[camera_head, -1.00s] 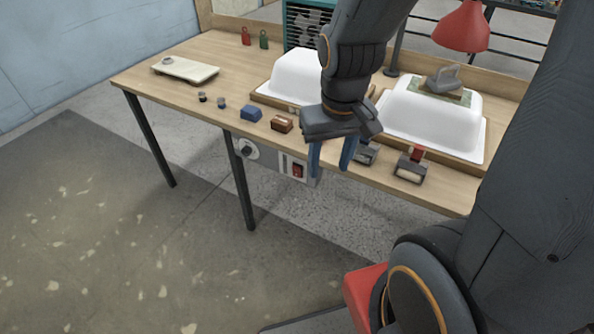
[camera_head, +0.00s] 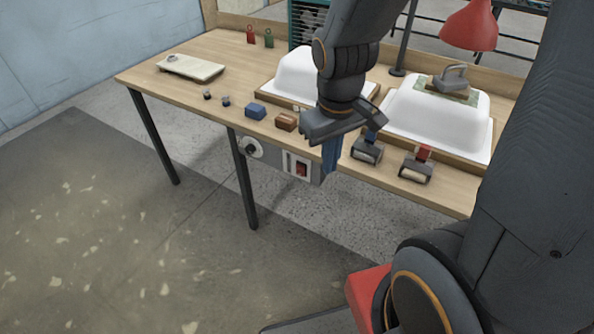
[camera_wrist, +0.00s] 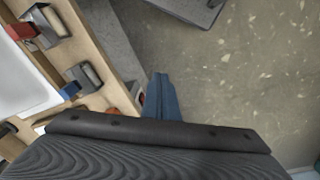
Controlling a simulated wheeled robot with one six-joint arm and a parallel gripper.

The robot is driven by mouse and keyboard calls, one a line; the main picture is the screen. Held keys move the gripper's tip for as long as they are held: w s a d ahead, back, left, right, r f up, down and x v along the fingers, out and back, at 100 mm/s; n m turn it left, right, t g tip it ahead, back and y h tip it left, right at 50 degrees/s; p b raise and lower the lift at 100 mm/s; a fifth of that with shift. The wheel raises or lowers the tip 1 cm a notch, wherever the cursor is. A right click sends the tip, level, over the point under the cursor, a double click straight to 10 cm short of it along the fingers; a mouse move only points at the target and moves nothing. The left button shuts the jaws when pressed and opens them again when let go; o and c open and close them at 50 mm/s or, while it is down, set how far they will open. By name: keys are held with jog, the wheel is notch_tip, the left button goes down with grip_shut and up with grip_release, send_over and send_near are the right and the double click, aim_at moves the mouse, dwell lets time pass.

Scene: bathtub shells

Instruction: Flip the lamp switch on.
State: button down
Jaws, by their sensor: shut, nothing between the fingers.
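A red lamp shade (camera_head: 469,25) hangs at the back right of the table. A grey panel under the table's front edge carries a red rocker switch (camera_head: 301,169) on a white plate and a round dial (camera_head: 251,148). Whether the rocker is on or off is too small to tell. My gripper (camera_head: 331,172) is shut and empty, its blue fingers together and pointing down just right of the switch plate. In the wrist view the blue fingers (camera_wrist: 163,98) are together beside the table edge, and the switch is mostly hidden.
Two white tub shells (camera_head: 440,118) stand on the wooden table (camera_head: 225,65). Small clamp-like tools with blue (camera_head: 367,148) and red (camera_head: 417,165) parts lie near the front edge. A blue block (camera_head: 255,111) and a brown block (camera_head: 286,121) lie left of my gripper.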

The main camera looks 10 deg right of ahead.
aim_at(300, 171)
jog(key=w+a+f+n+t+h+b, duration=0.1)
jog(key=w+a+f+n+b, duration=0.2)
jog(key=n, duration=0.9)
jog(key=w+a+f+n+t+h+b, duration=0.1)
jog(key=w+a+f+n+b, duration=0.3)
jog(key=w+f+n, duration=0.6)
jog(key=shift+w+a+n+h+b, duration=0.35)
jog(key=shift+w+a+n, duration=0.2)
jog(key=shift+w+n, duration=0.55)
jog(key=shift+f, duration=0.1)
jog(key=w+d+f, duration=0.5)
jog(key=f, duration=0.3)
jog(key=shift+w+d+f+b, duration=0.2)
jog(key=shift+d+f+b, duration=0.05)
jog(key=shift+f+b, duration=0.1)
